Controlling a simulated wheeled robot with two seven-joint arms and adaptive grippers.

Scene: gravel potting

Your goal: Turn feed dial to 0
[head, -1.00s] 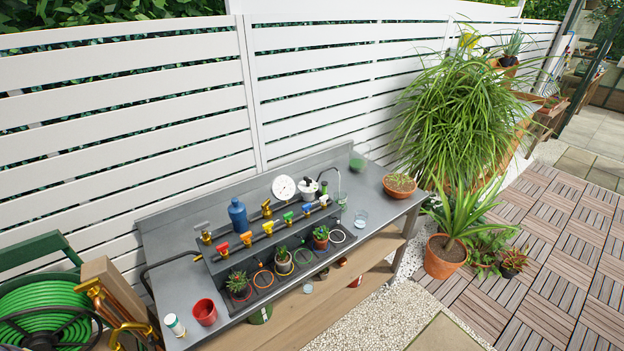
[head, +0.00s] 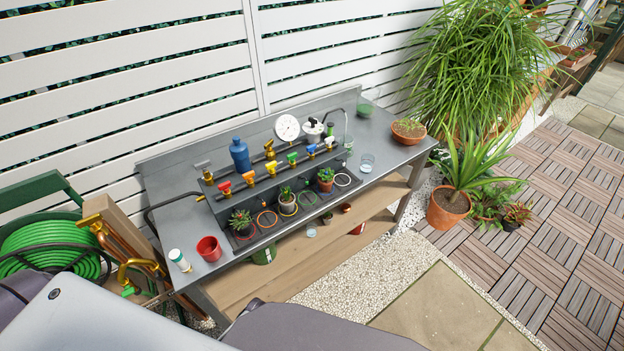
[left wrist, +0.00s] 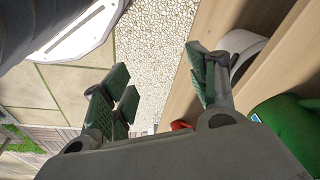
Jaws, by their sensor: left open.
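A white round dial face (head: 287,127) stands at the back of the grey bench (head: 182,205) in the head view. Beside it on the right is a squat white-grey unit with a dark knob on top (head: 313,129). I cannot tell which of the two is the feed dial, and its setting is too small to read. My left gripper (left wrist: 163,92) shows in the left wrist view, open and empty, with green-padded fingers apart. It is low, near the wooden lower shelf (left wrist: 180,105), away from the dial. My right gripper is not in view.
A pipe row with coloured valves, including a red one (head: 225,188), runs before the dial. A blue bottle (head: 240,154), red cup (head: 209,248) and small potted plants share the bench. A green hose reel (head: 50,250) stands left. Paving (head: 440,305) lies in front.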

